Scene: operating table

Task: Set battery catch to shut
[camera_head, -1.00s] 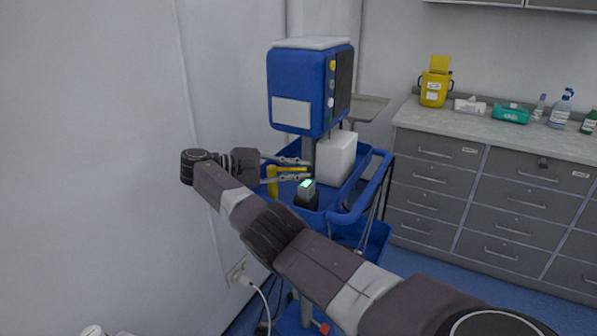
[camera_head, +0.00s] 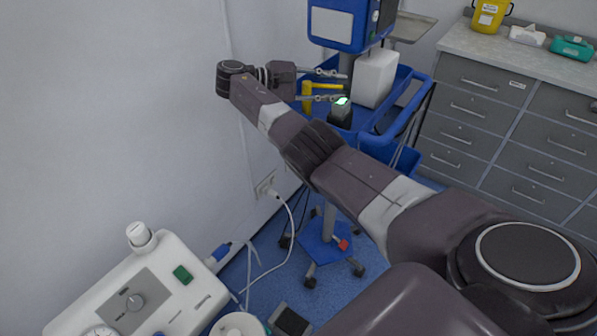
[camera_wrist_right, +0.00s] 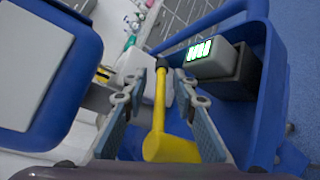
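My right gripper (camera_head: 340,86) is at the blue trolley, and its two fingers are apart. A yellow tool (camera_head: 307,95) with a thick upright part and a thin side arm is beside and between the fingers. In the right wrist view the yellow tool (camera_wrist_right: 170,148) shows between the open fingers (camera_wrist_right: 162,80), with gaps on both sides. A small dark block with a lit green display (camera_head: 342,102) stands in the trolley; it also shows at the upper right of the right wrist view (camera_wrist_right: 199,50). I cannot make out a battery catch. My left gripper is not in view.
The blue trolley (camera_head: 371,141) has raised rims and holds a white container (camera_head: 375,78). A blue monitor (camera_head: 338,25) stands above it. Grey drawers (camera_head: 480,105) are at right, a wall at left. A white device (camera_head: 150,285) and cables are at lower left.

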